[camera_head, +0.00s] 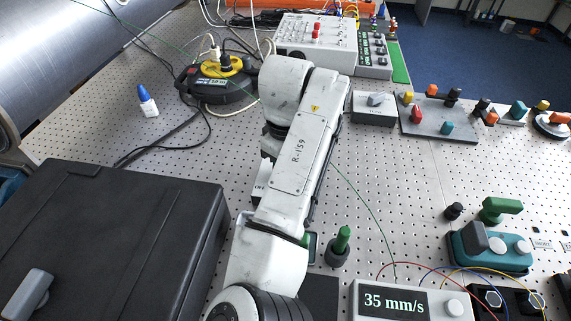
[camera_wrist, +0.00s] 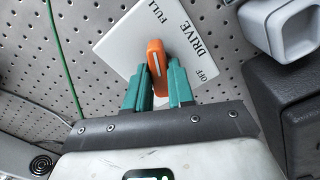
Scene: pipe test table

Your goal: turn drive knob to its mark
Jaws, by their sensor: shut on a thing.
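In the wrist view an orange drive knob (camera_wrist: 155,52) with a white line along its top stands on a white plate (camera_wrist: 115,45). The plate reads DRIVE, with FULL at the upper end and OFF near the right finger. My gripper (camera_wrist: 159,70) has its two teal fingers on either side of the knob, shut on it. The knob's white line runs nearly up and down in the picture. I cannot tell which mark it meets. In the head view my arm hides the knob and the gripper; only a white edge of a lettered box (camera_head: 261,186) shows beside the arm.
A black case (camera_head: 110,235) fills the left of the table. A green-handled peg (camera_head: 341,243) and a 35 mm/s display box (camera_head: 410,301) stand at the front. A grey handle (camera_wrist: 285,28) is close by in the wrist view. The perforated table's middle right is mostly clear.

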